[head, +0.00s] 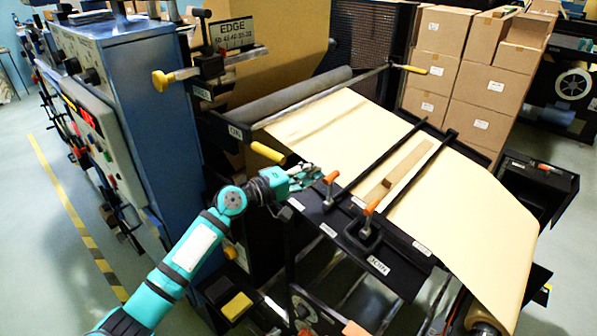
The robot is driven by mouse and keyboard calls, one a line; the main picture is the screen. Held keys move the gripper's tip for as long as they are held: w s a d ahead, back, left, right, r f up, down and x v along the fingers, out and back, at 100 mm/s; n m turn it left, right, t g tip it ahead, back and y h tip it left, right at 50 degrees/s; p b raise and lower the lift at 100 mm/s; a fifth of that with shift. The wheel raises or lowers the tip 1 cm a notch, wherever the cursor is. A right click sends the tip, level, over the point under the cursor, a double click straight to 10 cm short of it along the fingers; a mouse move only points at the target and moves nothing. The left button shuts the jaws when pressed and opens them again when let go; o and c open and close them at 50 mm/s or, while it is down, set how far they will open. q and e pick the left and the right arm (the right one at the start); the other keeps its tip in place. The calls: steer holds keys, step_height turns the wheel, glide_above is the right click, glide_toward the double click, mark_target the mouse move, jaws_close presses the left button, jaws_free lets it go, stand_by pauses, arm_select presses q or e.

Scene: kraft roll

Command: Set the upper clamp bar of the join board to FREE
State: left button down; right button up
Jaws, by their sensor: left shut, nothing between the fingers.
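The join board (318,214) is a black sloping plate with small white labels, at the centre right of the head view. Two dark clamp bars cross the pale paper web. The upper clamp bar (389,151) has an orange-tipped lever (331,177) at its near end. The lower clamp bar (415,177) has another orange-tipped lever (371,207). My left gripper (314,174) is shut and empty, its fingertips just left of the upper lever. I cannot tell whether they touch it. The labels by the upper lever are too small to read. My right gripper is out of view.
A brown strip (408,165) lies between the bars on the paper (345,120). A yellow handle (267,153) sticks out above my left gripper. A blue machine cabinet (140,95) stands at left; cardboard boxes (465,85) are stacked behind.

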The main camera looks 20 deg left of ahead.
arm_select(q)
steer(key=shift+w+d, duration=0.2)
steer(key=shift+w, duration=0.1)
